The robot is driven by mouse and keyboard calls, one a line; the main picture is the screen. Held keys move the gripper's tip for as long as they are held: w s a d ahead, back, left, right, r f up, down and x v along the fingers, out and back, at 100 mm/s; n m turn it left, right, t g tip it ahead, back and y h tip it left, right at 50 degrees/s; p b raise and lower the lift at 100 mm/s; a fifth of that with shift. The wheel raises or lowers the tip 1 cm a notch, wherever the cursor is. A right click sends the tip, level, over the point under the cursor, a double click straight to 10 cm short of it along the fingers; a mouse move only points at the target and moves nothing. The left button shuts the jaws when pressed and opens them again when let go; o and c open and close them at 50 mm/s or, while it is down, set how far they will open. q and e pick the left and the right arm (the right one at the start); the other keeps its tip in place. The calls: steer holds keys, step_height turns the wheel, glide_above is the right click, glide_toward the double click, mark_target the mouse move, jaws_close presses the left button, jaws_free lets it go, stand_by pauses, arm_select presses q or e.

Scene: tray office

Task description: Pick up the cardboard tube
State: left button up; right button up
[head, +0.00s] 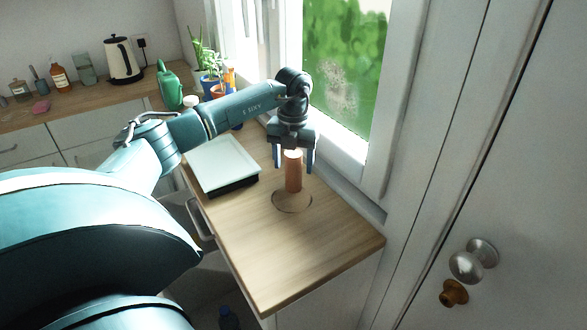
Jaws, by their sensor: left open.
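The cardboard tube (293,176) is brown and stands upright on a round patch (292,203) on the wooden counter, near the window. My left gripper (294,164) points down over the tube. Its fingers are open, one on each side of the tube's upper part. I cannot tell whether either finger touches it. The top of the tube lies between the fingers, close under the gripper body. My right gripper is not in view.
A pale tray-like box (222,164) lies on the counter left of the tube. Potted plants (208,80) and a green watering can (169,86) stand behind my arm. The window frame (345,160) rises close on the right. The counter's front part is clear.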

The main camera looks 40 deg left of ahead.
arm_select(q)
steer(key=shift+f, duration=0.5)
